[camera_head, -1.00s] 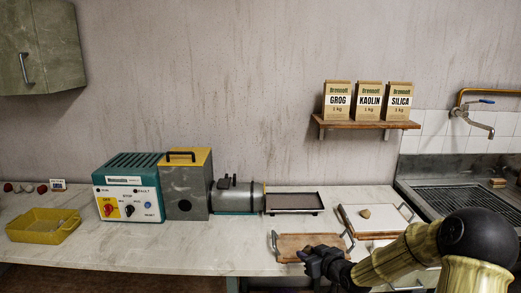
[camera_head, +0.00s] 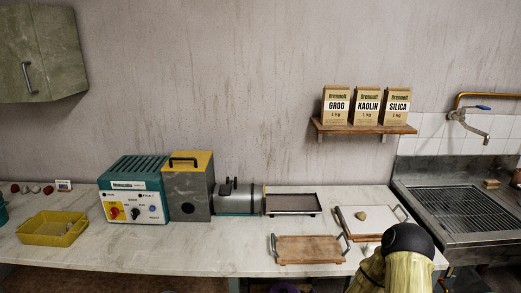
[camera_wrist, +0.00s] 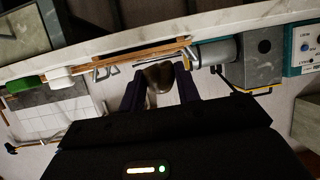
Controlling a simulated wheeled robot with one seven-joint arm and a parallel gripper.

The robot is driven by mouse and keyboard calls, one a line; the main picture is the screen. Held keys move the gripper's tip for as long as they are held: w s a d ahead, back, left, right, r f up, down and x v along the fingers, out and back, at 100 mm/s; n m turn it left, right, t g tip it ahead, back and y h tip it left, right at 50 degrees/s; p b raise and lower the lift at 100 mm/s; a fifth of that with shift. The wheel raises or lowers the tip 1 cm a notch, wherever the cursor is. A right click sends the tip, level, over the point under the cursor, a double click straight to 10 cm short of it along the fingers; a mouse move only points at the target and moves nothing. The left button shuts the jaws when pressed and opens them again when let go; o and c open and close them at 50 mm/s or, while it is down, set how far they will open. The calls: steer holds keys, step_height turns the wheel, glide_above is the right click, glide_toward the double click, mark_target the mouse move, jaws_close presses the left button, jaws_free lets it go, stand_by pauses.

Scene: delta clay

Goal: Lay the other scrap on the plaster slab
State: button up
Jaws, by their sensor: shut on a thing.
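The white plaster slab (camera_head: 378,228) lies on the right of the counter in the head view. One greyish-tan clay scrap (camera_head: 361,216) rests on it. In the wrist view my gripper (camera_wrist: 159,72) is shut on another scrap (camera_wrist: 160,82), a brownish lump between its two dark fingers. In the head view my gripper and the held scrap are out of sight. My arm covers the slab's front right part. The wooden board (camera_head: 308,249) with metal handles lies left of the slab and is bare.
A dark tray (camera_head: 292,203) sits behind the board, beside the grey cylinder machine (camera_head: 237,200). The sink (camera_head: 455,210) is to the right. A shelf (camera_head: 365,128) with several bags hangs above. A yellow tray (camera_head: 50,230) stands far left; the counter's front middle is clear.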

steer(key=s, duration=0.2)
steer(key=f+h, duration=0.1)
steer(key=shift+s+d+m+p, duration=0.35)
steer(key=shift+s+m+p, duration=0.05)
steer(key=shift+f, duration=0.1)
steer(key=s+f, duration=0.4)
steer(key=f, duration=0.1)
steer(key=shift+s+f, duration=0.15)
steer(key=shift+f, duration=0.05)
steer(key=shift+s, duration=0.1)
